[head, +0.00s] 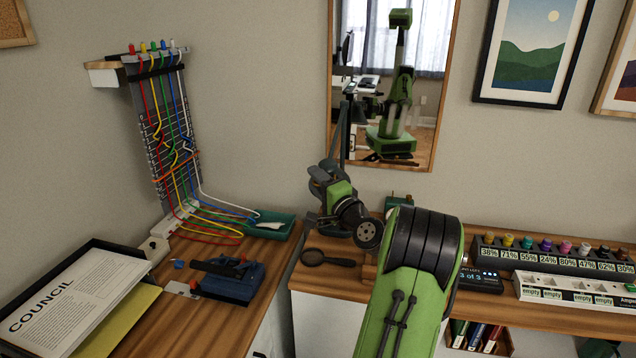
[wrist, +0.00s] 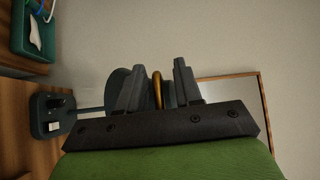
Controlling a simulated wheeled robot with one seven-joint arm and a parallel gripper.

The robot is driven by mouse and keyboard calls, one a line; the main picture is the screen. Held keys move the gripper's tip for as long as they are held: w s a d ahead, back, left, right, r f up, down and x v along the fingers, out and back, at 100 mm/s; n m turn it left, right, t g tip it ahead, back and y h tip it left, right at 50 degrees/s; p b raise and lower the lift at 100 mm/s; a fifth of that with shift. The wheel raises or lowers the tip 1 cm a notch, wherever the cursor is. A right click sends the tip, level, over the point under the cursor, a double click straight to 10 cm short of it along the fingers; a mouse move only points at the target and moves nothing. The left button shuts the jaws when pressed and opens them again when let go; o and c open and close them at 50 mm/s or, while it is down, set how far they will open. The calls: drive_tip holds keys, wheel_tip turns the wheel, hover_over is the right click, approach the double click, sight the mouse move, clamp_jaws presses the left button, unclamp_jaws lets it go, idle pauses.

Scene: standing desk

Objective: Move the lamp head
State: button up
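The desk lamp's dark teal arm (head: 341,135) rises in front of the mirror in the head view. In the wrist view the rounded teal lamp head (wrist: 116,84) lies just beyond my gripper (wrist: 158,75), partly hidden by the fingers. A brass-coloured rim or handle (wrist: 157,92) stands between the two grey fingers, with gaps visible on both sides. My gripper is open around it; I cannot tell whether either finger touches. The lamp base (wrist: 53,114) with its switch shows at left in the wrist view. In the head view my wrist hides most of the lamp head.
The mirror (head: 333,90) hangs close behind the lamp. A dark magnifier (head: 330,260) lies on the desk below my wrist. A green tray (head: 270,231) is at left, and a labelled row of bottles (head: 550,262) stands at right. Free air lies left of the lamp.

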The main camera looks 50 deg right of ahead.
drive_tip(key=b+v, duration=0.3)
drive_tip(key=v, duration=1.2)
drive_tip(key=shift+s, duration=0.35)
drive_tip(key=shift+a, duration=0.15)
